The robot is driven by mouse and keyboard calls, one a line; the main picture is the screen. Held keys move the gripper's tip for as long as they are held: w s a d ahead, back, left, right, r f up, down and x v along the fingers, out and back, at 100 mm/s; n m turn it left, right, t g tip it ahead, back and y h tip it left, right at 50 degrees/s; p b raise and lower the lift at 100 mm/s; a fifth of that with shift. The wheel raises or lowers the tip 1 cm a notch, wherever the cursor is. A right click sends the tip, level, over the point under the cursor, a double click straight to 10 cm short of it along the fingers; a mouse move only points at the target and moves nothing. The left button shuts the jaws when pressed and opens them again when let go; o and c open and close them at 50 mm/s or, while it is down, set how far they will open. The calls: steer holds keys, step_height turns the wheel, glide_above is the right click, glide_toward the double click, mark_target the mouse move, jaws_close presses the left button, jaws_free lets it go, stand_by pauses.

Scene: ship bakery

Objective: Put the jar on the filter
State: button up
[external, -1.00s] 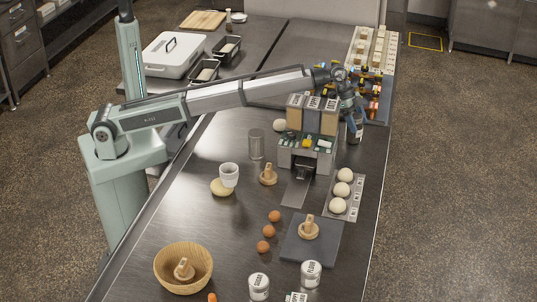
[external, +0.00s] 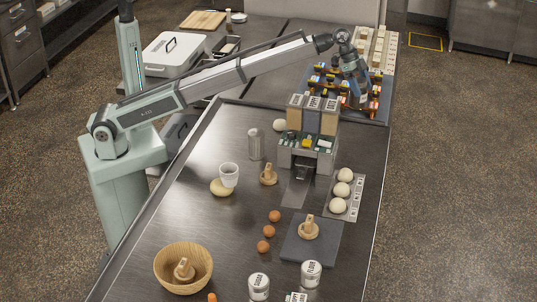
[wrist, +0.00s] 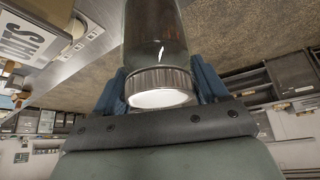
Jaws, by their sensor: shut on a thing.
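My gripper (external: 358,82) is at the far right end of the counter, raised near a rack of orange and yellow items. In the wrist view my gripper (wrist: 160,92) is shut on a glass jar (wrist: 155,35) with a ridged metal lid (wrist: 160,80). The blue fingers sit on either side of the lid. The jar also shows, small, below the fingers in the external view (external: 361,100). I cannot tell which thing is the filter.
A grey machine (external: 307,155) with labelled bins stands nearer than my gripper. The dark rack (external: 381,108) is around and below it. A metal cylinder (external: 256,145), white cup (external: 229,174), dough balls (external: 343,190) and wooden bowl (external: 184,262) stand on the counter.

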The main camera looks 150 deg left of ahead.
step_height(320, 180, up, 10)
steer(key=shift+a+r, duration=0.1)
steer(key=shift+r, duration=0.15)
steer(key=s+d+n, duration=0.1)
steer(key=s+d, duration=0.2)
steer(key=d, duration=1)
steer(key=s+d+y, duration=0.1)
steer(key=s+d, duration=0.3)
steer(key=d, duration=0.8)
steer(key=s+d+n, duration=0.1)
steer(key=s+d, duration=0.2)
steer(key=d, duration=1)
steer(key=shift+g, duration=0.3)
steer(key=shift+d+f, duration=0.1)
steer(key=shift+f, duration=7.55)
steer(key=shift+f, duration=0.15)
steer(key=o, duration=1.4)
